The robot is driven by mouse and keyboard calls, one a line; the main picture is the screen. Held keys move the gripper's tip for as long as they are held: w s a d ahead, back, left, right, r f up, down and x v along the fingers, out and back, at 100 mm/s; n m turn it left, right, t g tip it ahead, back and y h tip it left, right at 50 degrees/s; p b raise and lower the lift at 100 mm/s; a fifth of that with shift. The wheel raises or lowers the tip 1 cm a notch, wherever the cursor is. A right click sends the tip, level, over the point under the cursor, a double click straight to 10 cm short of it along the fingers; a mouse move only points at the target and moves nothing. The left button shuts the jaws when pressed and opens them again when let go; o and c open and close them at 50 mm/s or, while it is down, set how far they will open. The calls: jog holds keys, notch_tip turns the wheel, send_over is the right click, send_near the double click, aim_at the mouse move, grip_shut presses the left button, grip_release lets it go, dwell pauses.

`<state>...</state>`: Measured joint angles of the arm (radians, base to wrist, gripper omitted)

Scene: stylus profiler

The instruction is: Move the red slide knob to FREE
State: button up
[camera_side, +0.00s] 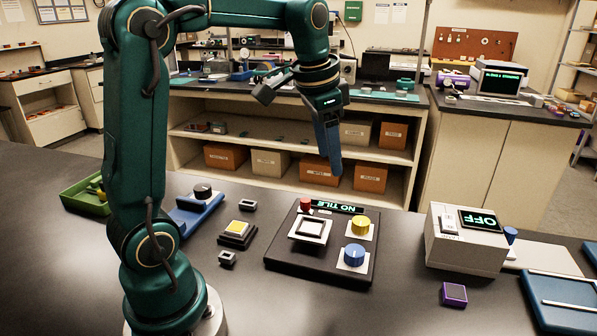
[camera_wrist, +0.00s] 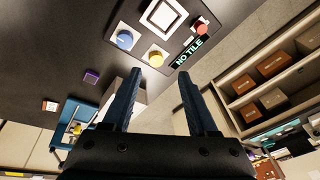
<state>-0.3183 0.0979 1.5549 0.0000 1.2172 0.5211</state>
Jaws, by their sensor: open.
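The profiler panel (camera_side: 283,268) is a dark box on the bench. The red slide knob (camera_side: 305,204) stands at its back left corner, beside a display (camera_side: 337,207) reading NO TILE. The red knob also shows in the wrist view (camera_wrist: 201,27) at the upper right. The marks around it are too small to read, so I cannot tell its setting. My gripper (camera_side: 336,172) is above and behind the panel, pointing down and apart from the knob. In the wrist view its two fingers (camera_wrist: 160,73) are spread with nothing between them.
The panel also carries a yellow knob (camera_side: 362,226), a blue knob (camera_side: 354,255) and a square frame (camera_side: 311,230). A white box (camera_side: 465,255) reading OFF stands to the right. A yellow button block (camera_side: 238,232) and small dark blocks lie to the left. Bare bench lies in front.

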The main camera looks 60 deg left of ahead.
jog(key=w+a+f+n+g, duration=0.1)
jog(key=w+a+f+g, duration=0.15)
jog(key=a+f, duration=0.4)
jog(key=n+h, duration=0.1)
send_over(306, 200)
notch_tip(306, 200, down, 5)
jog(key=shift+r, duration=0.15)
jog(key=shift+a+f, duration=0.15)
jog(key=shift+f, duration=2.35)
grip_shut()
jog(key=shift+r, duration=0.1)
